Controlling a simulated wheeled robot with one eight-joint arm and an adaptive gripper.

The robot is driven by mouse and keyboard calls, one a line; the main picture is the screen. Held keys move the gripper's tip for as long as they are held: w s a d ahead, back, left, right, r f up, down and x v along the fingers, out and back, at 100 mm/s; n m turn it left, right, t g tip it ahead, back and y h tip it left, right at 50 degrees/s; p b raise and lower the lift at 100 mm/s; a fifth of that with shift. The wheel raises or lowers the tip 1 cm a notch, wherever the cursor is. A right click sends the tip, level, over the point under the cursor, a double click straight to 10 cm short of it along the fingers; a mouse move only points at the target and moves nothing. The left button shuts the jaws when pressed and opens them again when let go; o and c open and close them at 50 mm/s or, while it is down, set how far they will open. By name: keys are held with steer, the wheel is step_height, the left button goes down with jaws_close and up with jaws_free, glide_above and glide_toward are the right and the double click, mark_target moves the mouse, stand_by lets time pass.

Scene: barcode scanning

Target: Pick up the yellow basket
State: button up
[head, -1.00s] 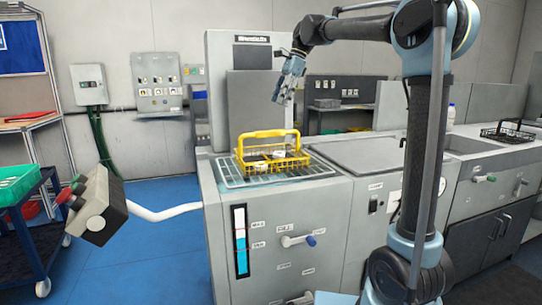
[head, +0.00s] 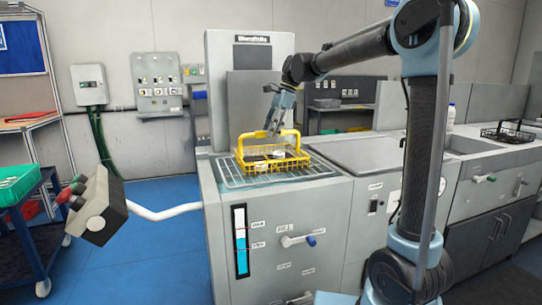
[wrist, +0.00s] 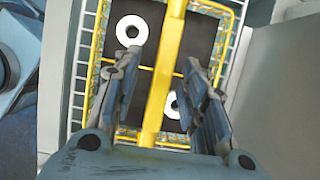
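The yellow basket (head: 262,167) stands upright on the wire rack on top of the grey machine in the head view. Its raised handle (wrist: 165,75) runs between my two fingers in the wrist view. White round items (wrist: 132,30) lie inside on a dark base. My gripper (head: 274,127) is right above the basket, pointing down, with its tips near the handle. In the wrist view my gripper (wrist: 155,75) is open, with a gap on both sides of the handle. I cannot tell how deep the fingers reach.
The wire rack (head: 228,177) extends around the basket. A tall grey panel (head: 252,100) rises behind it. The flat grey lid (head: 365,154) to the right is clear. A black basket (head: 508,133) sits far right. A control box (head: 97,205) stands at the left.

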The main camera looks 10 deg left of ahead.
steer(key=shift+s+a+f, duration=0.15)
steer(key=shift+a+f, duration=0.1)
steer(key=shift+f, duration=0.35)
steer(key=shift+c, duration=0.5)
jaws_close()
steer(key=shift+r, duration=0.1)
